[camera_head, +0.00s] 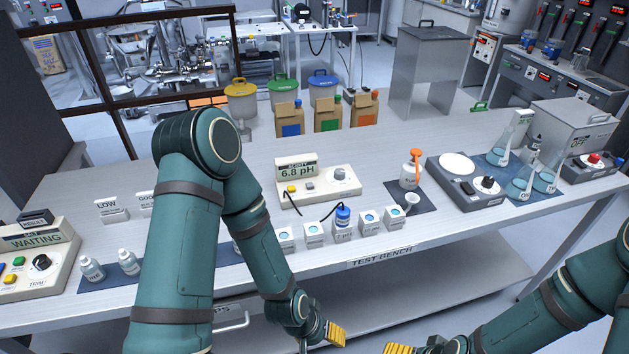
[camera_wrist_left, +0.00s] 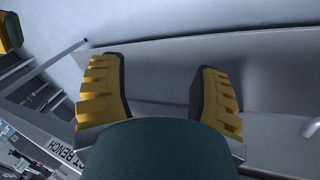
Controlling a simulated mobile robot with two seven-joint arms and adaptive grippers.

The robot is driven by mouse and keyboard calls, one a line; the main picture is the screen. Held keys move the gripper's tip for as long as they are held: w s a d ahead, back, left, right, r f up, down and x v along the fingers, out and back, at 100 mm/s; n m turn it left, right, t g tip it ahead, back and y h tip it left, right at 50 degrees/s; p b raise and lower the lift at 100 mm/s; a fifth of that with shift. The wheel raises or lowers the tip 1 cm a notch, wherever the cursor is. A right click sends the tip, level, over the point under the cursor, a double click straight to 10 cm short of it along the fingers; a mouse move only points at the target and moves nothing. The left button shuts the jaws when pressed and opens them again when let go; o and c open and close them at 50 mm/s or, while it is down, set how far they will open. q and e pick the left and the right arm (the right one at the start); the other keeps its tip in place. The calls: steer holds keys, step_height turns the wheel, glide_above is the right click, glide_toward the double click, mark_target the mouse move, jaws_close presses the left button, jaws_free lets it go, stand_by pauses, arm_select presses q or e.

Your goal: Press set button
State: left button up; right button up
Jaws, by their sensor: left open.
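The acidity meter (camera_head: 318,186), a cream box reading 6.8 pH, stands at the middle of the test bench. It has a yellow button (camera_head: 291,189), a grey button (camera_head: 310,186) and a knob. A second cream panel (camera_head: 32,262) at the far left reads WAITING and has several coloured buttons and a knob. I cannot read which button is marked set. My left gripper (camera_head: 322,336) is in front of and below the bench's front edge, away from both panels. The left wrist view shows its yellow fingers (camera_wrist_left: 163,88) apart and empty. My right gripper (camera_head: 400,348) is cut off at the bottom edge.
A white bottle with an orange top (camera_head: 411,172) and a stirrer plate (camera_head: 467,182) are to the right. Small bottles (camera_head: 91,268) stand at the left.

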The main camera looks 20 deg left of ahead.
arm_select(q)
jaws_close()
stand_by(1.1)
